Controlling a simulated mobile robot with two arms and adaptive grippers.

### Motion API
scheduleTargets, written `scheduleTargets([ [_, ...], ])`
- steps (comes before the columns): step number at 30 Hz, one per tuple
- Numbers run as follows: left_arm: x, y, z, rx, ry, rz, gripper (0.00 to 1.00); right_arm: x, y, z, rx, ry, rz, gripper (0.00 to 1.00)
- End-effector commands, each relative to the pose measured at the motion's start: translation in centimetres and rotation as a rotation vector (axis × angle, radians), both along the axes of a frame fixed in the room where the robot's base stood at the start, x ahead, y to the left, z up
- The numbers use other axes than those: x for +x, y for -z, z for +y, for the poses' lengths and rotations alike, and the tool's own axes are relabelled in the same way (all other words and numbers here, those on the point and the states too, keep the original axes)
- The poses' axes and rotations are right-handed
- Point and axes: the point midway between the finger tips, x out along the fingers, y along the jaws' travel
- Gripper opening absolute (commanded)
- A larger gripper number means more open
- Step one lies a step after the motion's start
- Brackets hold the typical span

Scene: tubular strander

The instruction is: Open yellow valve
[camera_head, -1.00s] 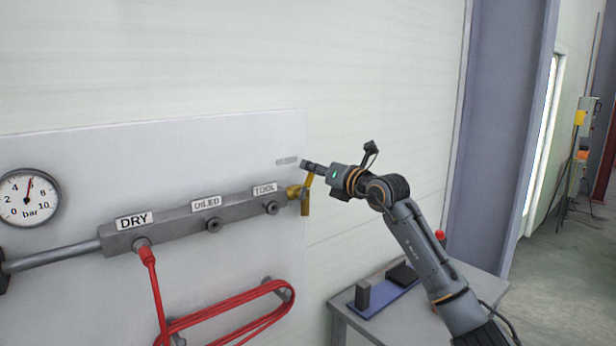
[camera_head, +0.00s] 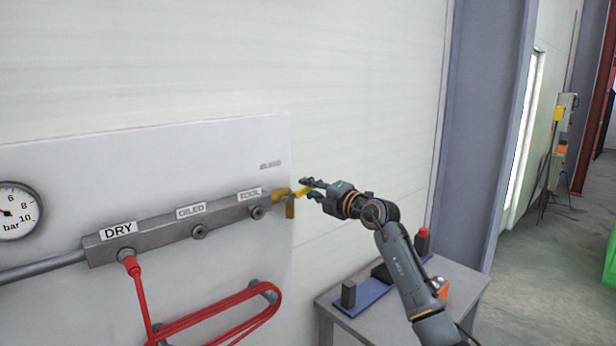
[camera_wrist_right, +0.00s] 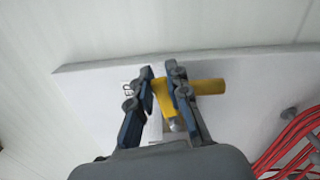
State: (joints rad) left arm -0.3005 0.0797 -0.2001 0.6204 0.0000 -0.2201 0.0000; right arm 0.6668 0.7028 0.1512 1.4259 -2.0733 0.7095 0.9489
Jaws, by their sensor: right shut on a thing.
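The yellow valve (camera_head: 282,194) sits at the right end of the grey manifold bar (camera_head: 165,230), beside the TOOL label. A yellow outlet piece hangs down from it. The valve also shows in the right wrist view (camera_wrist_right: 209,87). My right gripper (camera_head: 306,189) is at the valve's yellow handle (camera_wrist_right: 162,95), coming from the right. In the right wrist view my right gripper (camera_wrist_right: 159,72) has its blue-grey fingers on both sides of the handle, shut on it. My left gripper is out of view.
A pressure gauge (camera_head: 14,212) is at the left. A red hose (camera_head: 138,295) hangs from the DRY outlet, with its coil (camera_head: 225,312) below the bar. A grey table (camera_head: 455,285) with small parts stands at the lower right, under my right arm.

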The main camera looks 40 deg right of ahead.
Motion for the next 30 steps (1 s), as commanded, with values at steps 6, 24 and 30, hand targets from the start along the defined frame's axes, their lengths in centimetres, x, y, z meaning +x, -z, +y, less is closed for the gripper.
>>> scheduleTargets([
  [6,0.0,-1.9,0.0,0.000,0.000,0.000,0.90,0.0,0.7,-0.2,0.126,0.001,0.012,0.00],
  [24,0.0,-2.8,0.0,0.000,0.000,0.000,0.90,0.0,1.7,-0.2,0.218,0.000,0.018,0.00],
  [30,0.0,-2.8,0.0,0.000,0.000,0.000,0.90,0.0,1.7,-0.1,0.218,0.000,0.019,0.22],
])
